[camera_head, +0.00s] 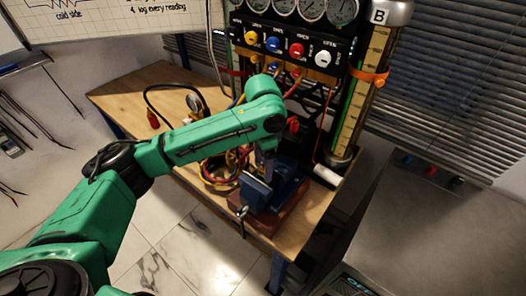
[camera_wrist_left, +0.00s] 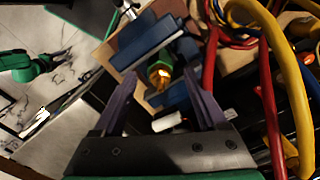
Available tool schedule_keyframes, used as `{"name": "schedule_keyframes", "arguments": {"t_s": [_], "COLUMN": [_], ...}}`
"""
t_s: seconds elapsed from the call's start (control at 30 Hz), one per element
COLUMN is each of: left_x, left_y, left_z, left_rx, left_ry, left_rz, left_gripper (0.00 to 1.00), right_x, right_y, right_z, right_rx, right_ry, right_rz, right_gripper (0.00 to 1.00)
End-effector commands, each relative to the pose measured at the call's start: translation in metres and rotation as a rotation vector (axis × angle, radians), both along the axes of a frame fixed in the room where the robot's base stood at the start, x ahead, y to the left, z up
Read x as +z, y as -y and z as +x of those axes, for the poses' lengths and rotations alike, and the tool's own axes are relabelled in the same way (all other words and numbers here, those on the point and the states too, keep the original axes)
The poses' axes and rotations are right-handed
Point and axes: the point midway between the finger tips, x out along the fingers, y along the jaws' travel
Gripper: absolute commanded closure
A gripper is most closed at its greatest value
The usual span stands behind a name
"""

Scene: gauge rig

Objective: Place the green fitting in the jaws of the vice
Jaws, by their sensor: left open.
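The blue vice (camera_head: 262,192) stands on a reddish-brown base at the front right of the wooden table. My left gripper (camera_head: 269,160) points down just above it. In the left wrist view, the left gripper's two fingers (camera_wrist_left: 160,80) are apart. Between their tips, further down, is a small fitting (camera_wrist_left: 158,76), brassy yellow with a greenish side. It shows between the blue blocks of the vice (camera_wrist_left: 148,42). I cannot tell whether the jaws touch it. The fitting is hidden in the head view.
Red and yellow hoses (camera_wrist_left: 278,75) run close beside the vice. A gauge panel (camera_head: 295,40) and a tall yellow-scaled column (camera_head: 360,95) stand behind it. A white cylinder (camera_head: 326,175) lies right of the vice. The table (camera_head: 125,97) is mostly bare at its left.

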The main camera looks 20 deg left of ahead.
Motion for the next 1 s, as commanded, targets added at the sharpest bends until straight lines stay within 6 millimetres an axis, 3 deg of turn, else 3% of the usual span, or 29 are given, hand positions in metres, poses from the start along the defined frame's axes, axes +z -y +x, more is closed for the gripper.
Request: {"name": "schedule_keyframes", "arguments": {"t_s": [0.23, 0.4, 0.5, 1.0], "left_x": [0.052, 0.104, 0.119, 0.125], "left_y": [0.001, 0.000, 0.000, 0.000], "left_z": [0.001, 0.001, 0.001, 0.000], "left_rx": [-0.001, 0.001, 0.002, 0.001], "left_ry": [0.007, 0.007, 0.004, 0.001], "left_rz": [-0.003, 0.001, 0.001, -0.001], "left_gripper": [0.25, 0.25, 0.25, 0.25], "right_x": [-0.015, -0.008, -0.007, -0.007], "right_y": [0.000, -0.001, -0.001, -0.002], "right_z": [0.000, 0.000, 0.001, 0.001], "right_rx": [0.000, 0.000, 0.001, 0.001], "right_ry": [0.001, 0.001, 0.001, 0.000], "right_rz": [0.000, 0.002, 0.002, 0.003], "right_gripper": [0.50, 0.50, 0.50, 0.50]}}
